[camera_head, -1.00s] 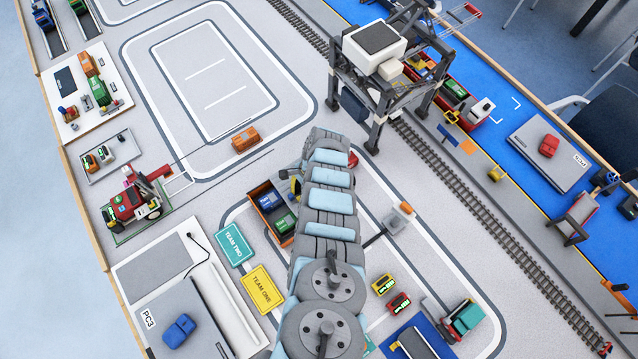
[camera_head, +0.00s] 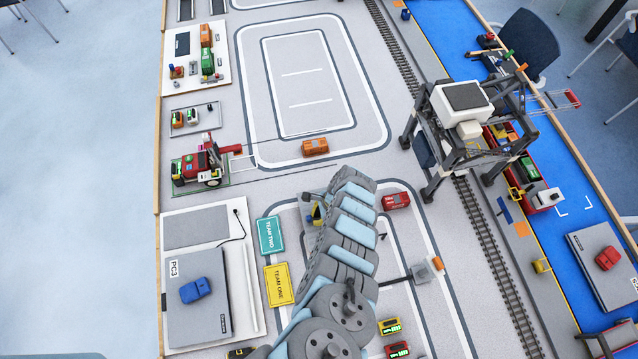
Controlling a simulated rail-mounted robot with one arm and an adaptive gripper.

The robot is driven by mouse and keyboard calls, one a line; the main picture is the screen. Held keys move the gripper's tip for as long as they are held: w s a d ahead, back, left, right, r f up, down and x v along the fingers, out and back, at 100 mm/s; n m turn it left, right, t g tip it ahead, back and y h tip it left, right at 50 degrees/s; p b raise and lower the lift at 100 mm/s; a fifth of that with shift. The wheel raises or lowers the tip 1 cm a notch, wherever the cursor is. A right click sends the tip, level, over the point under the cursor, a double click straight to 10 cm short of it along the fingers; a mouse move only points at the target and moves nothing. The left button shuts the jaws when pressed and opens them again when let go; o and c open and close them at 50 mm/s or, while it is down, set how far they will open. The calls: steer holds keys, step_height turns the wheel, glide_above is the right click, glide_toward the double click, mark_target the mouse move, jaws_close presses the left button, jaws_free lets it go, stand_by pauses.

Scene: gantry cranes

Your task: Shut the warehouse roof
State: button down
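I cannot make out a warehouse or its roof in this view. My arm rises from the bottom centre over the lower road loop, its grey and light-blue links hiding the floor beneath. My gripper is not visible; the far end of the arm is turned away or hidden behind its own links. A small yellow and blue object (camera_head: 318,213) shows partly at the arm's left edge; I cannot tell what it is.
A gantry crane (camera_head: 460,115) stands over the rail track (camera_head: 490,240) at right. Left are a red vehicle (camera_head: 200,165), a grey PC3 panel (camera_head: 198,320) and team signs (camera_head: 270,235). An orange vehicle (camera_head: 315,147) and red car (camera_head: 396,201) are on the road. The upper loop's middle is clear.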

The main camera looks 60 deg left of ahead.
steer(key=shift+w+d+f, duration=0.1)
steer(key=shift+w, duration=0.2)
steer(key=w+b, duration=0.1)
steer(key=w+d+b, duration=0.1)
steer(key=shift+w+f, duration=0.1)
steer(key=shift+w, duration=0.3)
steer(key=shift+v, duration=0.9)
steer(key=shift+p+v, duration=0.4)
steer(key=shift+v, duration=3.95)
